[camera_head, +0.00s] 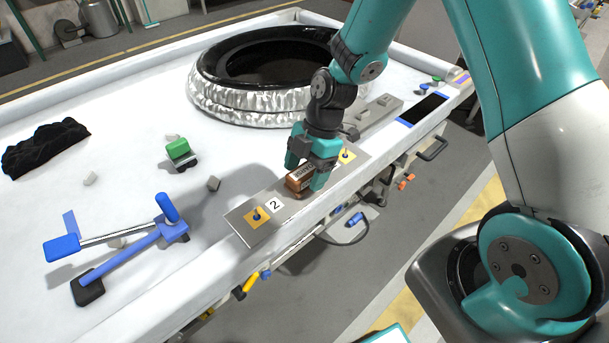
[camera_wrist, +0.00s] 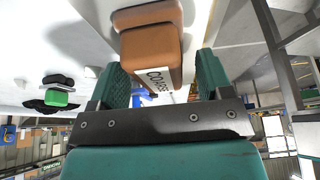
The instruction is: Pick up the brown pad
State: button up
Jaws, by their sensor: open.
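The brown pad (camera_head: 297,183) is a small block with a white label. It lies on a grey metal plate (camera_head: 245,224) near the table's front edge, beside a number 2 mark. My gripper (camera_head: 308,172) is over the pad, pointing down, with its teal fingers apart. In the wrist view the pad (camera_wrist: 150,48) shows its label, reading something like "COARSE", and sits between the open fingers (camera_wrist: 160,72). There is a gap on both sides of it, wider on the right. In the head view my gripper hides part of the pad.
A blue clamp (camera_head: 130,242) lies at the front left. A green-topped block (camera_head: 178,149) and a black lump (camera_head: 45,146) are farther back. A large black-lined round basin (camera_head: 245,103) stands behind my gripper. Yellow squares with small knobs flank the pad on the plate.

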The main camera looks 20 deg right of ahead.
jog(key=c, duration=0.8)
jog(key=shift+c, duration=0.2)
